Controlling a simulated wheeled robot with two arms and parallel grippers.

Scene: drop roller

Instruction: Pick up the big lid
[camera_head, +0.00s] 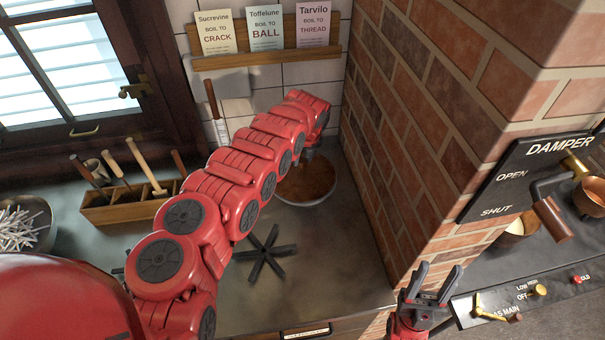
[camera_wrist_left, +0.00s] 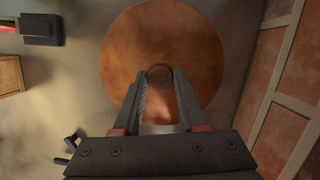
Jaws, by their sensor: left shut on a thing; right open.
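The big lid (camera_head: 308,183) is a round copper-brown disc at the back of the counter, beside the brick wall. In the left wrist view the lid (camera_wrist_left: 185,45) fills the upper middle, with a small dark round knob (camera_wrist_left: 160,74) at its centre. My left gripper (camera_wrist_left: 160,82) is above the lid, its two fingers shut on the knob. In the head view my red left arm hides the fingertips and part of the lid. I cannot tell whether the lid is clear of the surface under it. My right gripper (camera_head: 438,272) is open and empty at the front, right of the counter.
A brick wall (camera_head: 400,130) stands close right of the lid. A black star-shaped trivet (camera_head: 262,254) lies on the counter. A wooden tool box (camera_head: 130,203) and a bowl of white sticks (camera_head: 22,225) are left. The stove's damper panel (camera_head: 530,175) is right.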

